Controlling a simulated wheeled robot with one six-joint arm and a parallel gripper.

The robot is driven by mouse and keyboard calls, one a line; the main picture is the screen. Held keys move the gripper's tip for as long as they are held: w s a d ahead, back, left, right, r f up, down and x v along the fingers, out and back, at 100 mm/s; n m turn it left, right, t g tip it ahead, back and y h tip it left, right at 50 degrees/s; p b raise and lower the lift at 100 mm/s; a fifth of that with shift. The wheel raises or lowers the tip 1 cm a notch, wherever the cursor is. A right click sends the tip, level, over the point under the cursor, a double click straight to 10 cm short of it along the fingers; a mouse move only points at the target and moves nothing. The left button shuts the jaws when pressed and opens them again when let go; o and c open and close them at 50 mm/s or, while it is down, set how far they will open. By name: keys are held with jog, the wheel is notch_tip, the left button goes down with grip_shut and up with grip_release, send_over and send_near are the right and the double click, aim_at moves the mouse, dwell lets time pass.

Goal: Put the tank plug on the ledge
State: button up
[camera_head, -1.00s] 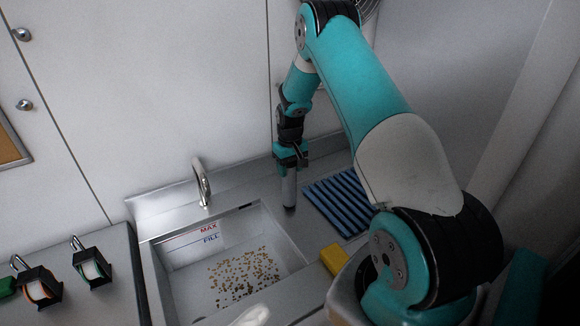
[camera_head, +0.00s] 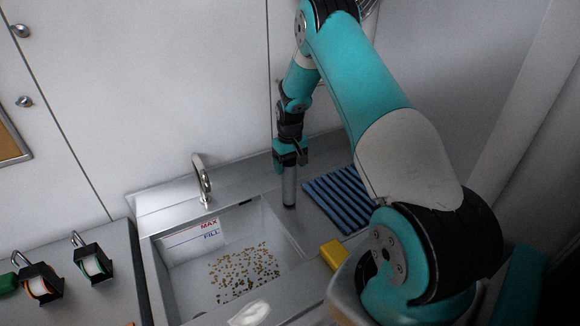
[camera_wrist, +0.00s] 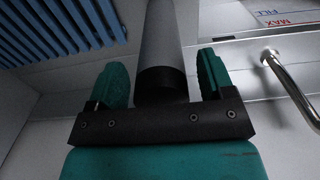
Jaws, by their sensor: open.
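The tank plug, seemingly the grey upright tube with a black top end (camera_head: 289,190), stands on the steel ledge (camera_head: 240,188) behind the sink's right rear corner. In the wrist view the tube (camera_wrist: 162,45) lies between the two teal fingers of my gripper (camera_wrist: 160,85), with a visible gap on each side. My gripper (camera_head: 290,160) points down over the tube's top and is open. In the head view the fingers partly hide the tube's upper end.
The sink (camera_head: 295,262) holds many brown bits on its floor and carries MAX and FILL marks. A curved tap (camera_head: 202,180) stands left of the tube. A blue ribbed mat (camera_head: 340,198) lies close to its right. A yellow block (camera_head: 332,254) sits nearer me.

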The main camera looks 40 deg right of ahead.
notch_tip(320, 180, up, 11)
jog(key=b, duration=0.4)
jog(key=shift+f, duration=0.2)
jog(key=s+a+r+n+t+y, duration=0.1)
jog(key=s+a+r+n, duration=0.3)
jog(key=a, duration=0.8)
jog(key=s+a+r+n+y, duration=0.1)
jog(key=s+a+r, duration=0.4)
jog(key=a, duration=0.7)
jog(key=s+a+r+n+y, duration=0.1)
jog(key=s+a+n, duration=0.1)
jog(key=s+a, duration=0.5)
jog(key=s+a+r+n+g+y, duration=0.1)
jog(key=s+a, duration=0.5)
jog(key=s, duration=0.6)
jog(key=shift+s+a+r+n, duration=0.2)
jog(key=shift+a+r+n, duration=0.2)
jog(key=shift+r+n, duration=0.4)
jog(key=shift+f, duration=0.2)
